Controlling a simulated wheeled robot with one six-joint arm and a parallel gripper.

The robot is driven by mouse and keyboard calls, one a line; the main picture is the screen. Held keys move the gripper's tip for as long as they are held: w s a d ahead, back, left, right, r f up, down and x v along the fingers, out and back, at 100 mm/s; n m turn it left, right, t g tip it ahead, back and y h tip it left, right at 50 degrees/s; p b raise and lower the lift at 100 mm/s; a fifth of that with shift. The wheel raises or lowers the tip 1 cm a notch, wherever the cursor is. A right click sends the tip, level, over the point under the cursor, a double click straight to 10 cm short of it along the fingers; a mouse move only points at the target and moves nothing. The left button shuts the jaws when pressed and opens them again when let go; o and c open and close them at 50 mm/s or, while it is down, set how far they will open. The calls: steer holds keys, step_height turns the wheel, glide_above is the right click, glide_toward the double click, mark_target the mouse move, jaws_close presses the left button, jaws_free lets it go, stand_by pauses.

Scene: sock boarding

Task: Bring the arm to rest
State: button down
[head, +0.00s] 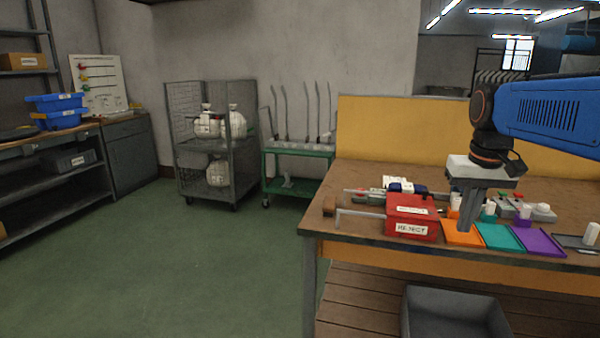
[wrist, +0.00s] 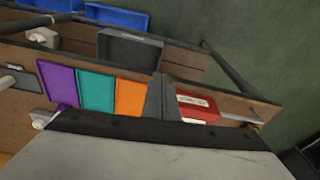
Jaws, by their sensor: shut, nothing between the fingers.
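My gripper (head: 467,215) points straight down over the workbench (head: 350,177), above the back of the orange tray (head: 462,234). It is shut and empty. My blue arm reaches in from the right edge of the head view. In the wrist view my gripper (wrist: 160,100) shows between the orange tray (wrist: 130,97) and the red reject box (wrist: 196,107). I cannot tell how far its tips are above the bench.
The red reject box (head: 412,215) stands just left of my gripper. A teal tray (head: 502,237) and a purple tray (head: 538,242) lie to the right. A grey bin (head: 455,315) sits below the bench front. Open green floor (head: 200,270) lies to the left.

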steer(key=s+a+f+n+t, duration=0.1)
steer(key=s+a+f, duration=0.3)
steer(key=s+f, duration=0.4)
steer(key=s+a+f+n+t, duration=0.1)
steer(key=s+a+f+t, duration=0.1)
steer(key=s+f, duration=0.5)
steer(key=s+a, duration=0.1)
steer(key=s, duration=0.3)
steer(key=shift+s+a+f, duration=0.15)
steer(key=shift+a+f, duration=0.2)
steer(key=shift+f, duration=0.05)
stand_by(0.4)
